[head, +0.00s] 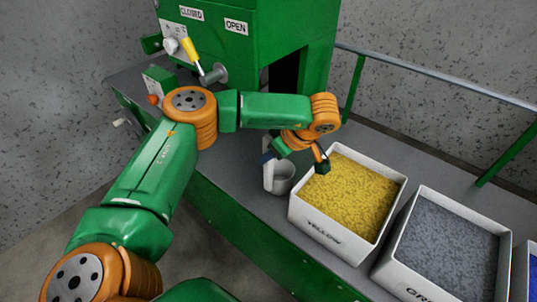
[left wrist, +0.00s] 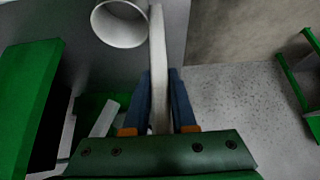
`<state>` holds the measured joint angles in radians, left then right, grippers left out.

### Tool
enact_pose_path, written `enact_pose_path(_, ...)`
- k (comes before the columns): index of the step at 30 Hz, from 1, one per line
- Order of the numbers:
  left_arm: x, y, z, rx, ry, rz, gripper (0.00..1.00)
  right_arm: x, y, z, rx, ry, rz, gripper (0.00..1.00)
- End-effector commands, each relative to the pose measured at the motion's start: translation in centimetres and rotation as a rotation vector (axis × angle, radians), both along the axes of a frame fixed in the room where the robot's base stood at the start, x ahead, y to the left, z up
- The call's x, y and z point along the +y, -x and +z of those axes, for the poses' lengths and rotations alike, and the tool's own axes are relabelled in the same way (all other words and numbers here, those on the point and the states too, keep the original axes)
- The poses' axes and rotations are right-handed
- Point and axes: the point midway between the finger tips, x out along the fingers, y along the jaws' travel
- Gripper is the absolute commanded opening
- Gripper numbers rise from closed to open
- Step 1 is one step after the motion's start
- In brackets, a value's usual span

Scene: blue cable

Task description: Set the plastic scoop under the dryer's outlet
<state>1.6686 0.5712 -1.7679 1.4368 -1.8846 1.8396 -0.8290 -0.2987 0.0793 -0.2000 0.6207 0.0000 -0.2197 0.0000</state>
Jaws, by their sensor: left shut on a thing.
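The plastic scoop, a white-grey round cup (head: 284,176) with a long flat handle, is beside the yellow bin. In the left wrist view its open cup (left wrist: 120,24) faces the camera, with the handle running between my fingers. My left gripper (head: 267,160) is shut on that handle; its blue fingers (left wrist: 165,102) lie on either side of it. The green dryer (head: 262,38) stands behind, with its dark outlet opening (head: 285,73) behind the scoop. The scoop is in front of the outlet; whether it touches the bench is unclear. My right gripper is not in view.
A white bin of yellow granules (head: 352,196) stands right of the scoop. A bin of grey granules (head: 447,243) and part of a blue one (head: 532,277) follow. A yellow-handled lever (head: 190,50) and OPEN/CLOSED labels are on the dryer. A rail (head: 440,79) runs behind the bench.

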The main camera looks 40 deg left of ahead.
Motion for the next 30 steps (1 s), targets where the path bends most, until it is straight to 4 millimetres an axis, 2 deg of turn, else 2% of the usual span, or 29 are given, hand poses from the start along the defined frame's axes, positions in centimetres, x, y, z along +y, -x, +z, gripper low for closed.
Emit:
enact_pose_path(1, 0.0, 0.0, -0.3, 0.000, 0.000, 0.000, 0.00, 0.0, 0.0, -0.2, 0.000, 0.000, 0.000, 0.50)
enact_pose_path(2, 0.0, 0.0, -0.2, 0.000, 0.000, 0.000, 0.30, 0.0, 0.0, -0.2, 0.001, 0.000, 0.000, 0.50)
enact_pose_path(3, 0.0, 0.0, -0.2, 0.000, 0.000, 0.000, 0.41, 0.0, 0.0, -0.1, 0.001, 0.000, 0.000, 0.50)
enact_pose_path(5, 0.0, 0.0, -0.2, 0.000, 0.000, 0.000, 0.54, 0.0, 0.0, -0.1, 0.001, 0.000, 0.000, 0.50)
enact_pose_path(13, 0.0, 0.0, -0.1, 0.000, 0.000, 0.000, 0.54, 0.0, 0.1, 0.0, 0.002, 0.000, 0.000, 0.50)
enact_pose_path(16, -0.5, -0.1, 0.8, -0.002, 0.001, -0.002, 0.54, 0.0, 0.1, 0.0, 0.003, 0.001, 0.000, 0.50)
enact_pose_path(23, -3.9, 0.2, 6.2, -0.004, 0.000, -0.003, 0.54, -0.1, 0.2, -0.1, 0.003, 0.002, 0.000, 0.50)
enact_pose_path(25, -4.9, 0.3, 8.1, -0.004, -0.001, -0.003, 0.54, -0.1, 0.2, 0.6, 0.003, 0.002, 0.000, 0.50)
enact_pose_path(30, -6.3, 0.5, 10.0, -0.001, 0.000, -0.001, 0.54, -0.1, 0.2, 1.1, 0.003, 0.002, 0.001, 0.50)
